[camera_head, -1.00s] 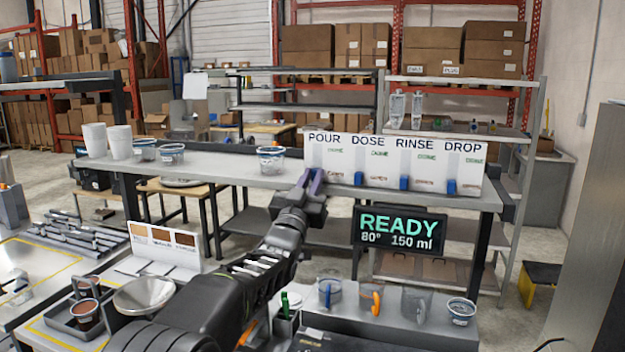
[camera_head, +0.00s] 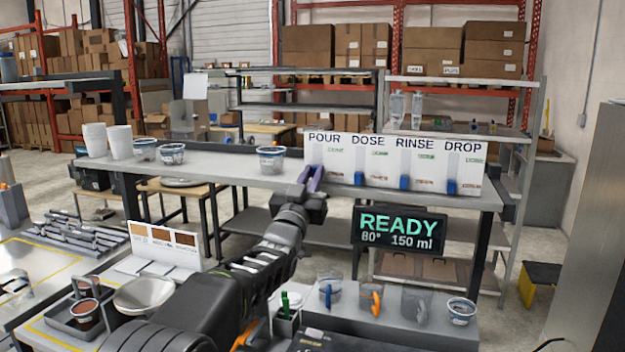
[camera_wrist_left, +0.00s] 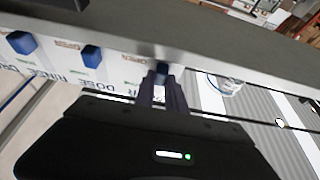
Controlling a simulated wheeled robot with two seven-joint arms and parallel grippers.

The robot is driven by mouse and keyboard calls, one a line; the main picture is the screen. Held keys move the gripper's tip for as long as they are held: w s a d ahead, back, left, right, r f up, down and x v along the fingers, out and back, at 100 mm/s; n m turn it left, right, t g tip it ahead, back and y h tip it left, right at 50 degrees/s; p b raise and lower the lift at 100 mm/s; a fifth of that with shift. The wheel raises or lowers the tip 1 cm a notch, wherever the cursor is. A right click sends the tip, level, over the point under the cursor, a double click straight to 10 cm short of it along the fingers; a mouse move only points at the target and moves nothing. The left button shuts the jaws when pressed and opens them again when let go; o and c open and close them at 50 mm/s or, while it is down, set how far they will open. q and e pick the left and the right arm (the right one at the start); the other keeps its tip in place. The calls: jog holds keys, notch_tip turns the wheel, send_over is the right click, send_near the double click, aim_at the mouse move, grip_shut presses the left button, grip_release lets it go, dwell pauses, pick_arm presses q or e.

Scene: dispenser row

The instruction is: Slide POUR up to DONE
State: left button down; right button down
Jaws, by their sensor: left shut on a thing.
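The white panel (camera_head: 344,168) stands on the counter, with POUR, DOSE, RINSE and DROP across its top. Each column has a green DONE mark high up. The DOSE slider (camera_head: 359,178), RINSE slider (camera_head: 404,182) and DROP slider (camera_head: 451,187) are blue and sit low. My left gripper (camera_head: 314,178) is at the low part of the POUR column. In the left wrist view its fingers are shut on the blue POUR slider (camera_wrist_left: 162,70). In the head view the gripper hides that slider. My right gripper is not in view.
A cup (camera_head: 271,159) stands on the counter (camera_head: 222,168) left of the panel. A READY display (camera_head: 399,231) hangs below the counter edge. Cups and colored handles stand on a nearer grey surface (camera_head: 350,325).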

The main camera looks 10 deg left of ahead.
pick_arm(q)
notch_tip(320, 180, up, 6)
jog(key=shift+f, duration=0.2)
jog(key=shift+s, duration=0.1)
jog(key=c, duration=1.4)
grip_release()
jog(key=shift+c, duration=0.2)
jog(key=shift+o, duration=0.4)
jog(key=shift+f, duration=0.1)
jog(key=shift+s+f+b, duration=0.2)
jog(key=shift+f+b, duration=0.05)
jog(key=shift+b, duration=0.2)
jog(key=b, duration=0.4)
send_near(317, 142)
jog(key=shift+v, duration=1)
